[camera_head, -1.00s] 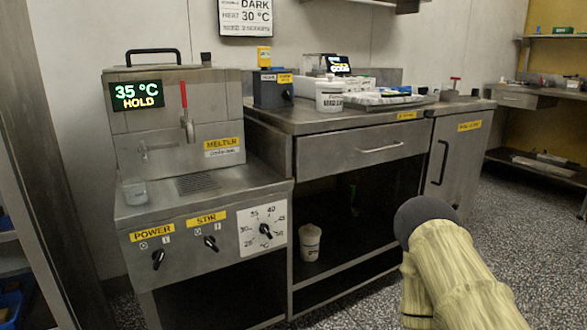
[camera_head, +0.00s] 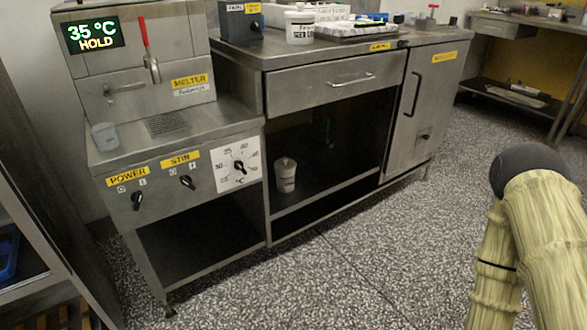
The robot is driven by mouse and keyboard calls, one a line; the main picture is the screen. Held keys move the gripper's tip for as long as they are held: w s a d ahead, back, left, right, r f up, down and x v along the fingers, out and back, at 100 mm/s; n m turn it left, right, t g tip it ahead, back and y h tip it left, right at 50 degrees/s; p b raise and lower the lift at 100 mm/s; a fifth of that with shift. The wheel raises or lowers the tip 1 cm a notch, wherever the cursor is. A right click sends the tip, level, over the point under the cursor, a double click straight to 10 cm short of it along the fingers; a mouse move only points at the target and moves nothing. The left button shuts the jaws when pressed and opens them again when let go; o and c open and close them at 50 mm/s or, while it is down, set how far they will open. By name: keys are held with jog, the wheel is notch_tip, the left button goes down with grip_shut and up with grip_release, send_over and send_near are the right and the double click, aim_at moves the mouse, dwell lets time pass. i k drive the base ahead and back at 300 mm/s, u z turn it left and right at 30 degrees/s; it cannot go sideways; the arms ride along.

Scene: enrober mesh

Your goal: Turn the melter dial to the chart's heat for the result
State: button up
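The melter (camera_head: 150,60) is a steel unit at the left, with a display (camera_head: 93,34) reading 35 °C HOLD. Its dial (camera_head: 240,168) is a black knob on a white square scale plate on the front panel, right of the STIR knob. The numbers around it are small, and I cannot tell for sure which one the pointer marks. The chart is out of view now. One second ago its lower part showed "DARK" and "HEAT 30 °C" on the wall. Part of my arm shows at the right, apart from the melter. My gripper is not in view.
A POWER knob (camera_head: 137,200) and a STIR knob (camera_head: 187,182) sit left of the dial. A grey cup (camera_head: 104,136) stands on the melter's ledge. A steel counter (camera_head: 350,50) with a drawer adjoins on the right. The speckled floor (camera_head: 330,265) in front is clear.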

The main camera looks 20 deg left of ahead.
aim_at(238, 164)
jog(key=z, duration=0.15)
jog(key=k, duration=1.15)
jog(key=u, duration=1.15)
jog(key=i, duration=0.5)
jog(key=u, duration=0.05)
